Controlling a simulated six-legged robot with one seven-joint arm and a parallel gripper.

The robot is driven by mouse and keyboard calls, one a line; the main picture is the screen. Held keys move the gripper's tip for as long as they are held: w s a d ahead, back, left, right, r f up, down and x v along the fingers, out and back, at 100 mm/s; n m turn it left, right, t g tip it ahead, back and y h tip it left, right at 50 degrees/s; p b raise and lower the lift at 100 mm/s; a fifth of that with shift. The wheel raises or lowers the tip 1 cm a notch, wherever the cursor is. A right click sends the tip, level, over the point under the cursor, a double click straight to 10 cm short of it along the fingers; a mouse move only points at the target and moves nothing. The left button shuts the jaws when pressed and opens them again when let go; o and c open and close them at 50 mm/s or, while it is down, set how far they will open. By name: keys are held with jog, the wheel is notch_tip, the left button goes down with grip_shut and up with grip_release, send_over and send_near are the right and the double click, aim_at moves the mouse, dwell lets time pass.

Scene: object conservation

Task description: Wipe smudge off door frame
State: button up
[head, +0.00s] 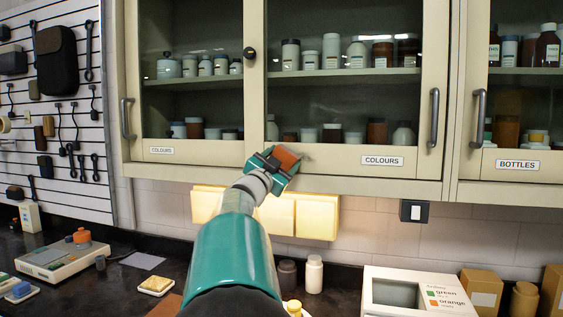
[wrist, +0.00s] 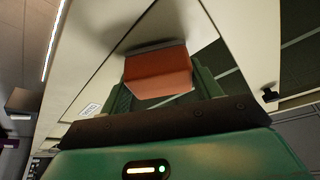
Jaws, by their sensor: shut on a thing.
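My gripper (head: 279,162) is shut on an orange-brown block (head: 288,157) at the lower rail of the glass cabinet doors. In the wrist view the block (wrist: 158,72) sits between the green fingers of my gripper (wrist: 162,88), its far face against or very close to the cream door frame (wrist: 178,22). I cannot tell whether it touches. In the head view the cream door frame (head: 335,161) runs left and right of the block. A dark patch shows on the frame beside the block in the wrist view; I cannot tell smudge from shadow.
Cabinet shelves hold jars and bottles behind glass. Door handles (head: 434,118) and a round black knob (head: 250,53) stick out. Lit yellow panels (head: 317,216) are below the cabinet. The dark counter carries a white box (head: 415,290), a white bottle (head: 314,274) and a scale-like device (head: 62,258).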

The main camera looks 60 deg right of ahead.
aim_at(295, 162)
jog(key=shift+d, duration=0.5)
jog(key=shift+s, duration=0.1)
jog(key=shift+s+d, duration=0.15)
jog(key=shift+s, duration=1.65)
jog(key=shift+s+d, duration=0.2)
jog(key=shift+s, duration=0.75)
jog(key=shift+s+d, duration=0.2)
jog(key=shift+s, duration=0.75)
jog(key=shift+w+a+f, duration=0.1)
jog(key=shift+w+a, duration=0.1)
jog(key=shift+w, duration=1.15)
jog(key=shift+w+a+r, duration=0.1)
jog(key=shift+w+a, duration=0.1)
jog(key=shift+w, duration=1.1)
jog(key=shift+w+a+f, duration=0.1)
jog(key=shift+w+a, duration=0.1)
jog(key=shift+w, duration=1.15)
jog(key=shift+s, duration=0.1)
